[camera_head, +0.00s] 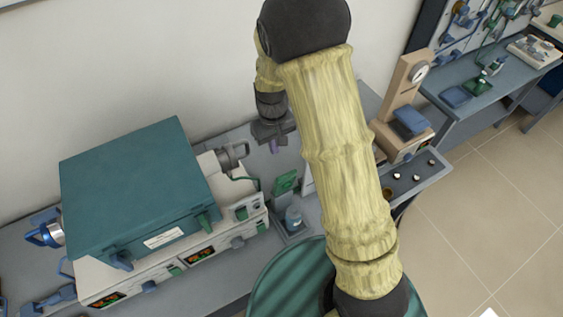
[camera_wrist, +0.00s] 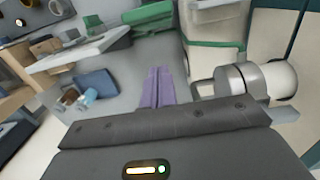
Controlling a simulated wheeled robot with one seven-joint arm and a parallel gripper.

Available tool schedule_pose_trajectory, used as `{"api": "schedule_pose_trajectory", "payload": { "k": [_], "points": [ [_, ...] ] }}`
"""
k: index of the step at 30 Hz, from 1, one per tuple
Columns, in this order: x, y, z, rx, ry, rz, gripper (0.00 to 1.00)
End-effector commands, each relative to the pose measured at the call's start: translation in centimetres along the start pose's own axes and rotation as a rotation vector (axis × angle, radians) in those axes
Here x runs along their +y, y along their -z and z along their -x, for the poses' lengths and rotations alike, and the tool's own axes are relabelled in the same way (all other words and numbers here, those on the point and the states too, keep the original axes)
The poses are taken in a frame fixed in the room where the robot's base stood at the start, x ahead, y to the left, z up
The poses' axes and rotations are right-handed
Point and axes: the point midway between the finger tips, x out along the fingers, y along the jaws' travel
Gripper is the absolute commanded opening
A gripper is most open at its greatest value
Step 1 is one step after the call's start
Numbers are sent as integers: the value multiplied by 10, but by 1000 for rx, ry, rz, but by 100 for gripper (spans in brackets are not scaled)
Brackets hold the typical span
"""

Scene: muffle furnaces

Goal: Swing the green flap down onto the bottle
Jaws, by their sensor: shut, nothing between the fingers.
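The green flap (camera_head: 285,182) stands raised at the back of a small grey stand, in the head view. The bottle (camera_head: 293,217), small and bluish, stands upright on the stand below and in front of the flap, apart from it. My gripper (camera_head: 275,146) is above the bench behind the flap, pointing down. Its purple fingers (camera_wrist: 158,88) are together with nothing between them in the wrist view. The gripper looks apart from the flap. I cannot tell for sure which green part in the wrist view is the flap.
A teal furnace box (camera_head: 135,185) on a white base with displays stands to the left. A silver cylinder (camera_wrist: 255,80) is close to my fingers. A beige press-like device (camera_head: 403,105) with a blue block stands to the right, near a tray (camera_head: 425,172) of small pieces.

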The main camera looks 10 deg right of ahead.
Motion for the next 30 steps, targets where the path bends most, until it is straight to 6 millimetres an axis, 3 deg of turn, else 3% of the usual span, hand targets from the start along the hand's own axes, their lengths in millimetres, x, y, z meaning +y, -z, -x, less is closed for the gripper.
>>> {"api": "schedule_pose_trajectory", "payload": {
  "k": [7,16,30],
  "points": [
    [1,-1,-38,-4,0,-2,0],
    [0,-37,-45,-1,1,-2,0],
    [0,-39,-48,4,0,1,0]
  ]
}}
